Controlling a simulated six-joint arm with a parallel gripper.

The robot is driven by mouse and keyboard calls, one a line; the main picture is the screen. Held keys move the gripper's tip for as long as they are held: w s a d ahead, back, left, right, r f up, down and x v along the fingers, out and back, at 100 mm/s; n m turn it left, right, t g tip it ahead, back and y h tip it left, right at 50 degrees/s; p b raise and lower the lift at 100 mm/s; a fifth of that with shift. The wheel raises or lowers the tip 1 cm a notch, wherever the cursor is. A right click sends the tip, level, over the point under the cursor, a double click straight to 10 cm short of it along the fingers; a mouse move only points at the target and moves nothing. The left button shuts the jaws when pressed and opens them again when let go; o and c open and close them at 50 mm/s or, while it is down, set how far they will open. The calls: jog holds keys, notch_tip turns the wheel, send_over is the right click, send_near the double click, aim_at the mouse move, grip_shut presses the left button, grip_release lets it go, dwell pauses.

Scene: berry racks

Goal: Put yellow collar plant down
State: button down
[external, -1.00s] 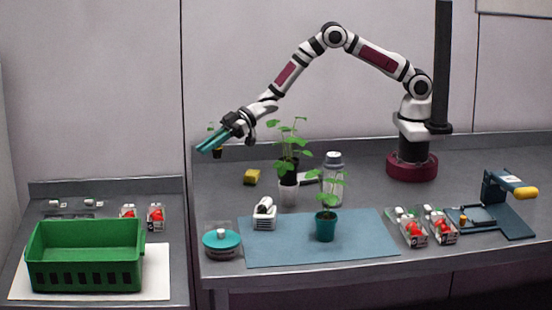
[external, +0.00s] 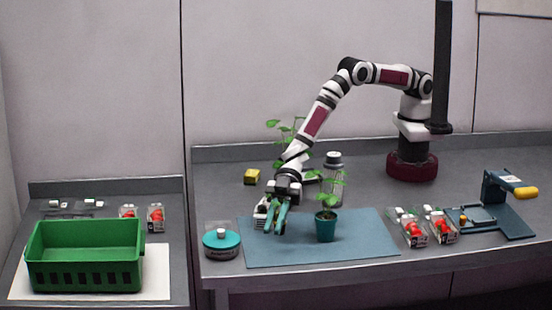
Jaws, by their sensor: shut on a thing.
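My gripper (external: 277,218) points down over the left part of the blue mat (external: 365,226), with its teal fingers low and close to the mat. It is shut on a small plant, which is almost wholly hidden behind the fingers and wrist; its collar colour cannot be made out. A green plant in a teal pot (external: 326,228) stands upright on the mat, just right of the gripper and apart from it.
A white rack-like item (external: 260,214) sits just left of the fingers. A teal-lidded round container (external: 221,241) is at the mat's left. A clear bottle (external: 334,178) and a taller leafy plant (external: 273,124) are behind. The mat's right part is clear.

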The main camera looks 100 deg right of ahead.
aim_at(276, 264)
jog(key=f, duration=0.2)
jog(key=a+f, duration=0.1)
jog(key=f, duration=0.1)
jog(key=shift+s+a, duration=0.15)
jog(key=shift+f, duration=0.4)
jog(key=shift+f, duration=0.15)
jog(key=c, duration=0.9)
grip_release()
jog(key=shift+o, duration=0.2)
